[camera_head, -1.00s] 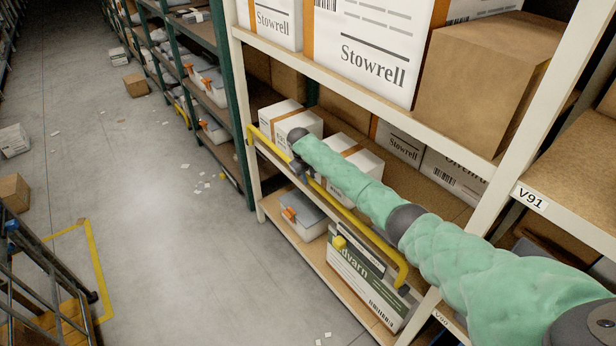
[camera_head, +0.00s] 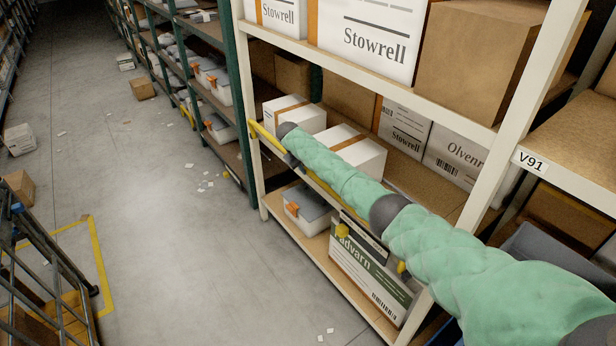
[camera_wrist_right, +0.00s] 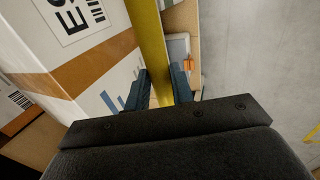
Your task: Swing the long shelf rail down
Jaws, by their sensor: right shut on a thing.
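The long shelf rail (camera_head: 267,138) is a yellow bar along the front of the white rack's middle shelf. Its left end shows in the head view; my right arm hides much of its length. My right gripper (camera_head: 292,160) is at the rail towards its left end, in front of the white cartons. In the right wrist view the rail (camera_wrist_right: 149,45) runs between the two dark blue fingers of my right gripper (camera_wrist_right: 160,88), which are shut on it. My left gripper is not in view.
White cartons (camera_head: 357,155) stand on the shelf behind the rail. Below are a clear bin with an orange latch (camera_head: 307,207) and an Advarn box (camera_head: 365,275). The grey aisle floor (camera_head: 180,260) is mostly open, with a ladder-like frame (camera_head: 45,270) at lower left.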

